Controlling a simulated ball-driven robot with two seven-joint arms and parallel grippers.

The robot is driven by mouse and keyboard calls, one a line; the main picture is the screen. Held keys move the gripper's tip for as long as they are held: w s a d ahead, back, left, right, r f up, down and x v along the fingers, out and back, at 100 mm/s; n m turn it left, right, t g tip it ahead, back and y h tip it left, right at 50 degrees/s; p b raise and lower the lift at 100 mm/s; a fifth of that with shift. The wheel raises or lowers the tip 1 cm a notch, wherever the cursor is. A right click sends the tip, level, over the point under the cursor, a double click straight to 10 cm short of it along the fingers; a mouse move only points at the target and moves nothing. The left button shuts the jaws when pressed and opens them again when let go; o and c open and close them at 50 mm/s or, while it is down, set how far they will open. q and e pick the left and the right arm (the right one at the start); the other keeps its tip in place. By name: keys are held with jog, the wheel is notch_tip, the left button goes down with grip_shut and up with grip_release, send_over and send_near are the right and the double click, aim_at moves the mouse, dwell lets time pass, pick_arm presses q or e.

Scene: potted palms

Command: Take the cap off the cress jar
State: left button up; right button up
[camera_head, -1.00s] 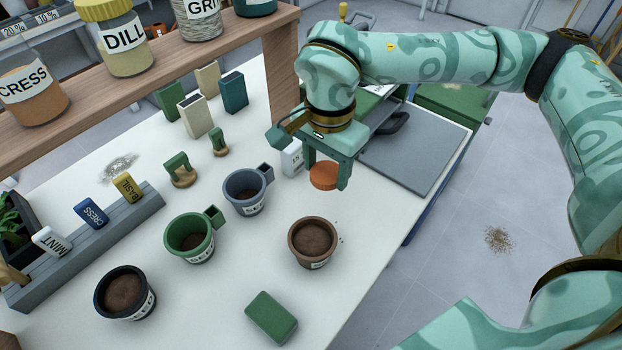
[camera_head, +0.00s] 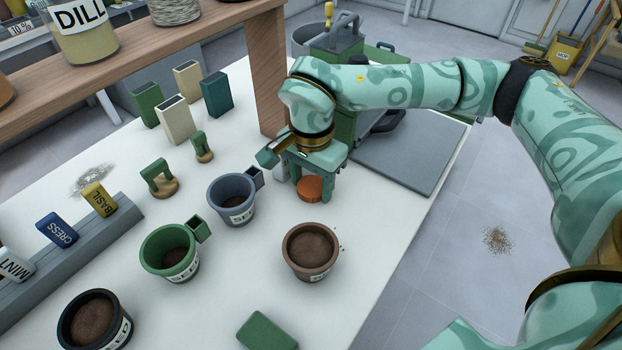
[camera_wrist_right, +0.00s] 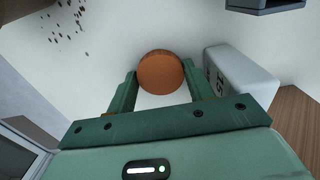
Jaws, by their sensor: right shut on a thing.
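My right gripper (camera_head: 311,197) is shut on an orange-brown round cap (camera_head: 310,188). The cap sits between the two fingers in the right wrist view (camera_wrist_right: 160,72). The gripper points down and holds the cap low over the white table, behind the brown pot; I cannot tell whether the cap touches the table. Only a sliver of the orange-filled cress jar (camera_head: 5,92) shows on the shelf at the left edge; its label and top are out of view. My left gripper is not in view.
A brown pot (camera_head: 311,247) stands just in front of the right gripper, and a grey-blue pot (camera_head: 232,203) to its left. A white labelled box (camera_wrist_right: 240,80) stands close beside the fingers. A grey board (camera_head: 410,155) lies to the right.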

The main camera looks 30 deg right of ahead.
aim_at(312, 187)
jog(key=o, duration=0.8)
pick_arm(q)
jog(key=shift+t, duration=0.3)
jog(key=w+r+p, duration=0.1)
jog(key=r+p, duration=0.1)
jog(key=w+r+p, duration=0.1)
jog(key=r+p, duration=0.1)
jog(key=p, duration=0.1)
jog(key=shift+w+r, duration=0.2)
pick_arm(e)
notch_tip(312, 187, up, 12)
jog(key=shift+r, duration=0.1)
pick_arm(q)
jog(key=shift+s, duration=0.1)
pick_arm(e)
jog(key=shift+s, duration=0.1)
